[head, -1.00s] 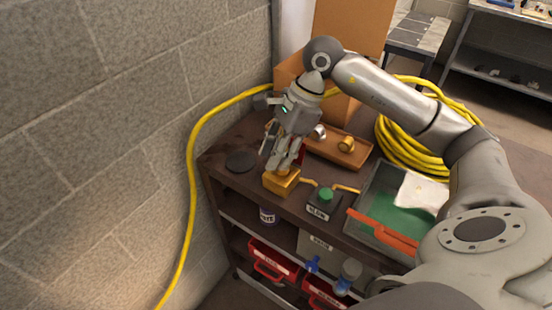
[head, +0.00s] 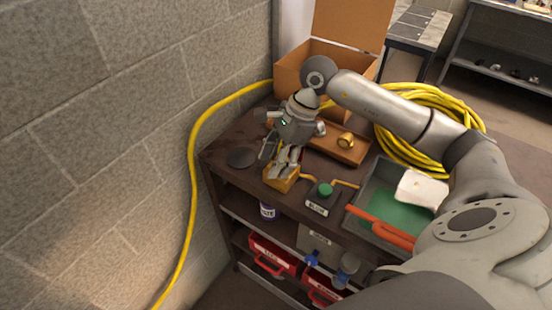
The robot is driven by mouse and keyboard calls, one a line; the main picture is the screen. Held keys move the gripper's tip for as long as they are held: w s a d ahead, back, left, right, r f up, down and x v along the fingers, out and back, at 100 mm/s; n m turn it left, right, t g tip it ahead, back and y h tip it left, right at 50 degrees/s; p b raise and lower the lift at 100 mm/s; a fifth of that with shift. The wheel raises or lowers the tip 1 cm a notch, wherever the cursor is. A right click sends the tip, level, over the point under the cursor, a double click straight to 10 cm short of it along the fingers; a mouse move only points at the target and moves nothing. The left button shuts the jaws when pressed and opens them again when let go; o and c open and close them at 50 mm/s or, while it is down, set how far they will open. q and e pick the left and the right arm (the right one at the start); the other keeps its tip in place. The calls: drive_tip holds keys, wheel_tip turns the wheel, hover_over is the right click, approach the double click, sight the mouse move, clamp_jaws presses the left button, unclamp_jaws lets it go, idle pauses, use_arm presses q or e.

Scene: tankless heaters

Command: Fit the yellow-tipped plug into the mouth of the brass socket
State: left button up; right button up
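My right gripper (head: 284,170) points down at a yellow-brass block (head: 279,184) near the front left of the brown bench top. Its fingertips are at the top of the block and cover part of it. I cannot tell whether they are shut or hold anything. No yellow-tipped plug can be made out; the fingers hide that spot. A brass cylinder (head: 346,140) lies on a wooden tray (head: 352,157) behind and to the right of the gripper. I cannot tell whether the block or the cylinder is the socket. My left gripper is not in view.
A green button box (head: 325,190) stands right of the block. A grey tray (head: 363,192) with a white cloth (head: 421,189) and an orange-red tool is further right. A yellow hose coil (head: 398,150) and an open cardboard box (head: 290,75) are behind. A block wall (head: 130,130) bounds the left.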

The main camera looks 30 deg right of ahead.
idle(0.3)
drive_tip(key=shift+r, duration=0.25)
drive_tip(key=b+v, duration=0.1)
drive_tip(key=v, duration=1.1)
drive_tip(key=shift+d+f, duration=0.1)
